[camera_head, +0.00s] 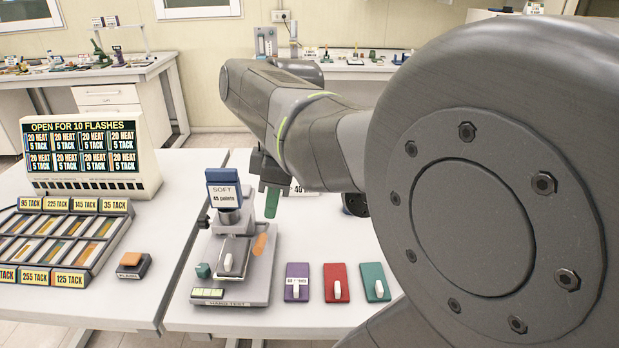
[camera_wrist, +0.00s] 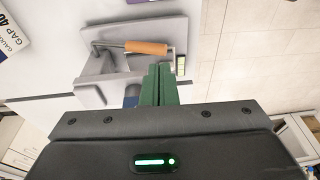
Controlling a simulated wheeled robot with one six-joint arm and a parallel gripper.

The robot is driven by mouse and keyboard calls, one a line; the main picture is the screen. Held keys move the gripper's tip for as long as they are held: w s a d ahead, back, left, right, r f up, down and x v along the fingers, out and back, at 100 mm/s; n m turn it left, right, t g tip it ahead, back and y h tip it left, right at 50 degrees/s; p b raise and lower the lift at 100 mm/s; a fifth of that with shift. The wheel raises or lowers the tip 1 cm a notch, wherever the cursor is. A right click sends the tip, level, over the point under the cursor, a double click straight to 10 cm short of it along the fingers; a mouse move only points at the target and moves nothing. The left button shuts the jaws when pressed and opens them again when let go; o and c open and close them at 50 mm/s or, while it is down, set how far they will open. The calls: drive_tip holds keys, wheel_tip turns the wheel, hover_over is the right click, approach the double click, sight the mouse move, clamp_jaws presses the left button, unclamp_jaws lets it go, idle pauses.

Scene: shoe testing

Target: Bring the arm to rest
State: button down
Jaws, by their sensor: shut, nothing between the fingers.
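My gripper (camera_head: 271,198) hangs over the right table, its green fingers just right of and behind the hardness tester. In the wrist view the green fingers (camera_wrist: 159,85) are pressed together with nothing between them. My arm reaches across the head view from the right and hides part of the table behind it. The tester (camera_head: 232,262) stands on the table with a "SOFT" card on top and an orange-handled lever (camera_head: 259,244). The orange handle (camera_wrist: 146,47) also shows in the wrist view, ahead of the fingers and apart from them.
Purple (camera_head: 297,283), red (camera_head: 336,283) and green (camera_head: 375,282) blocks lie in a row right of the tester. A sample rack (camera_head: 62,238), a display box (camera_head: 92,155) and a flash button (camera_head: 131,265) occupy the left table. Benches with small items stand behind.

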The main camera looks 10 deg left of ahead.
idle(0.4)
drive_tip(key=shift+g+h, duration=0.3)
drive_tip(key=shift+g, duration=0.5)
drive_tip(key=f, duration=0.2)
drive_tip(key=w+a+f+p, duration=0.1)
drive_tip(key=f, duration=0.1)
drive_tip(key=a+f, duration=0.1)
drive_tip(key=f, duration=0.1)
drive_tip(key=shift+w+a+f, duration=0.1)
drive_tip(key=shift+w+f, duration=0.15)
drive_tip(key=g+p, duration=0.2)
approach(263, 244)
drive_tip(key=w+r, duration=0.3)
drive_tip(key=r, duration=0.1)
drive_tip(key=shift+a, duration=0.35)
drive_tip(key=shift+f, duration=0.1)
